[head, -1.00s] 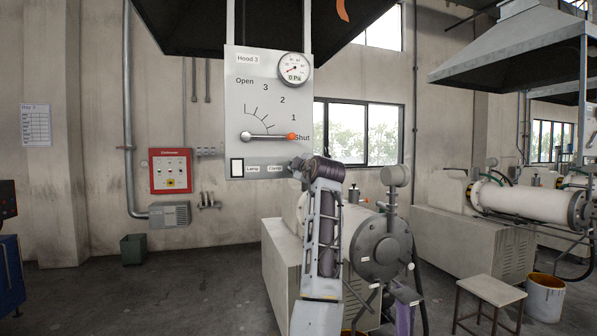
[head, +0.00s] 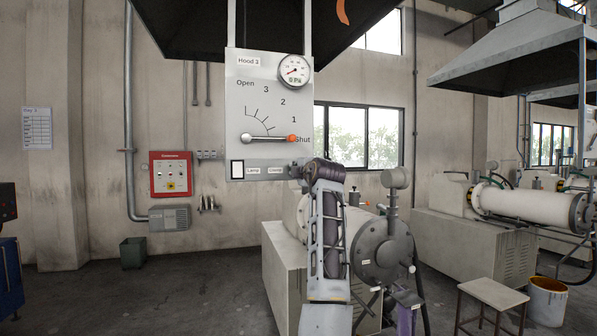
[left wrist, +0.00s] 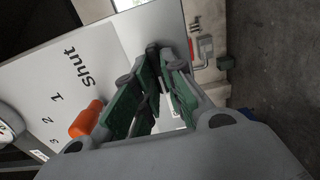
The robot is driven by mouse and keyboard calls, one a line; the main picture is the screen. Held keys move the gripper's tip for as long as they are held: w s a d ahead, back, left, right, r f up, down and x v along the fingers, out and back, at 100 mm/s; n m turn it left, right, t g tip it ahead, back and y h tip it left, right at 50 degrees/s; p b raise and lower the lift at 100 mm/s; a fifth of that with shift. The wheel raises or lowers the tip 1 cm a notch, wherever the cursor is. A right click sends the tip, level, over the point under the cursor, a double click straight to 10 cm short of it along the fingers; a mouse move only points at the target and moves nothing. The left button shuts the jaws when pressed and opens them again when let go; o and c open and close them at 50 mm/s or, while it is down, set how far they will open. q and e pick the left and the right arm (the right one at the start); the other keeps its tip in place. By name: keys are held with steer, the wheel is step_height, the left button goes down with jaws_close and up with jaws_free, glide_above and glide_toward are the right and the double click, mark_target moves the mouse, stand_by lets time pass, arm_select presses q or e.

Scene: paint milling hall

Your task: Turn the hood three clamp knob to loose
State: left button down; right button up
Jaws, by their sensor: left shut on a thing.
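The hood three panel (head: 236,108) hangs in the middle of the head view. Its damper lever (head: 268,138) has an orange end and lies level, pointing at Shut. The "Clamp" label (head: 276,171) is at the panel's lower right edge. My left gripper (head: 299,170) is right beside that label, mostly hidden behind my own wrist. In the left wrist view its green-padded fingers (left wrist: 163,62) are closed in on the clamp knob at the panel's edge. The knob is almost wholly hidden between them, so its setting cannot be read. My right gripper is not in view.
The lever's orange end (left wrist: 86,119) is close beside my left fingers. A round gauge (head: 294,70) sits at the panel's upper right. The dark hood (head: 200,25) is overhead. A mill (head: 382,250) stands right of my arm, with a stool (head: 488,292) and bucket (head: 546,300) beyond.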

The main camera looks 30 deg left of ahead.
arm_select(q)
steer(key=shift+f, duration=0.15)
steer(key=c, duration=1.5)
jaws_free()
steer(key=shift+s+d, duration=0.1)
steer(key=v, duration=1.1)
steer(key=shift+s+d, duration=0.25)
